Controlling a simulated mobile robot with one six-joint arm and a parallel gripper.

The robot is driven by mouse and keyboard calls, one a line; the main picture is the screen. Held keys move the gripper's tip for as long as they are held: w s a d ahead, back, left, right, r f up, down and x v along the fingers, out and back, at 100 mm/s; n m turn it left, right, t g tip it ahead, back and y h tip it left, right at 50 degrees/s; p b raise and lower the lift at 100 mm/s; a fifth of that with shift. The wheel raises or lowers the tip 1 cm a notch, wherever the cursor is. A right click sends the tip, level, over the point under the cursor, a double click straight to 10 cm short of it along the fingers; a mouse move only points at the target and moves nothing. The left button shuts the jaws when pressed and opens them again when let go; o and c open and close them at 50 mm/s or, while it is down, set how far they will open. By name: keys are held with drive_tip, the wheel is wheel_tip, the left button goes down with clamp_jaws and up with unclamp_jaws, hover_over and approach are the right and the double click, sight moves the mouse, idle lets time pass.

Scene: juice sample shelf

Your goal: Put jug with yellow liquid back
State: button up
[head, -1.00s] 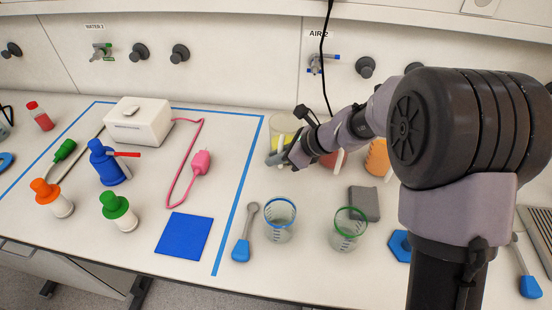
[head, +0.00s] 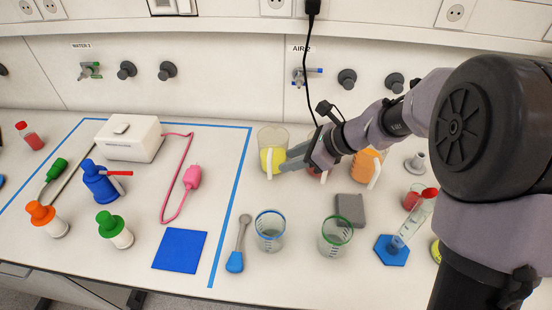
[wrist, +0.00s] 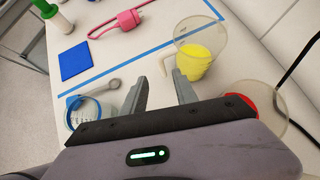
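The jug with yellow liquid (head: 273,150) stands upright on the bench just right of the blue tape line, near the back wall. It shows at the top of the wrist view (wrist: 204,52), its pale handle (wrist: 184,70) turned toward my gripper. My gripper (head: 283,167) is beside the handle, low over the bench. In the wrist view the two grey fingers (wrist: 160,82) are spread apart with nothing between them. The handle shows just beyond the right fingertip; whether they touch I cannot tell.
A red-liquid jug (wrist: 250,98) is close to my gripper, mostly hidden by my arm in the head view. An orange-liquid jug (head: 364,166) stands farther right. Blue-rimmed (head: 270,233) and green-rimmed (head: 336,238) beakers stand in front.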

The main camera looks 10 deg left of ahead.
drive_tip(key=s+d+r+n+t+h, duration=0.1)
drive_tip(key=s+d+r+n+h, duration=0.1)
drive_tip(key=s+d+r+n, duration=0.4)
drive_tip(key=s+d+r+n+h, duration=0.1)
drive_tip(key=s+r+n, duration=0.25)
drive_tip(key=s, duration=0.45)
drive_tip(key=s+d+n+t+h, duration=0.2)
drive_tip(key=s+d+n, duration=0.4)
drive_tip(key=s, duration=0.4)
drive_tip(key=shift+s+d+r+h, duration=0.35)
drive_tip(key=shift+d+h, duration=0.45)
drive_tip(key=shift+h, duration=0.1)
